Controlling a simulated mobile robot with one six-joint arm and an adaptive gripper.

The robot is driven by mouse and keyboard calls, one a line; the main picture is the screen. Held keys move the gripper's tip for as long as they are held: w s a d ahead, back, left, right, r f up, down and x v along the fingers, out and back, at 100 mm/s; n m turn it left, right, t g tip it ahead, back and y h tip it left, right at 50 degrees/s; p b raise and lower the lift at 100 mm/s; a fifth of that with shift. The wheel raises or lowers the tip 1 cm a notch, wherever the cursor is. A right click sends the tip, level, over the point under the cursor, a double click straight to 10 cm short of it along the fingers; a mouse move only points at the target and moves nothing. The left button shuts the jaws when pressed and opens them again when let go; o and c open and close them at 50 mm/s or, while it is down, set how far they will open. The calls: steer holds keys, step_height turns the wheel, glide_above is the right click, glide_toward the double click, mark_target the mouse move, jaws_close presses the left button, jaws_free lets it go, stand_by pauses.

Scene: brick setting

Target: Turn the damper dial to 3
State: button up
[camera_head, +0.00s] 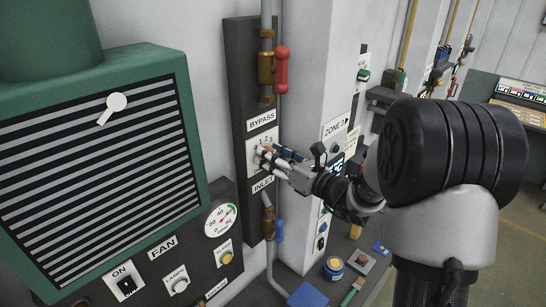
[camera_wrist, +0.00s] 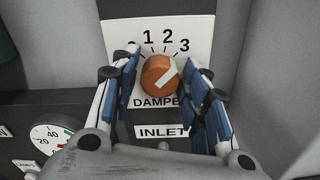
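The damper dial (camera_wrist: 158,76) is a round orange knob with a white pointer mark on a white plate (camera_wrist: 196,28). In the wrist view the mark slants to the upper right, roughly toward the 3. The numbers 1, 2 and 3 show above the knob; a further number at left is partly covered by a finger. My gripper (camera_wrist: 160,62) has its blue-padded fingers on either side of the knob, with a narrow gap showing on each side. In the head view my gripper (camera_head: 266,156) is at the dial plate (camera_head: 261,140) and hides the knob.
A pipe with a red-handled valve (camera_head: 281,68) runs above the plate, and a blue-handled valve (camera_head: 279,230) is below. A green fan housing (camera_head: 196,110) with a gauge (camera_head: 220,220) stands left. A white pillar (camera_head: 310,60) is close on the right. Small items lie on the bench below.

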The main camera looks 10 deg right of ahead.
steer(key=shift+o, duration=0.7)
steer(key=v, duration=1.2)
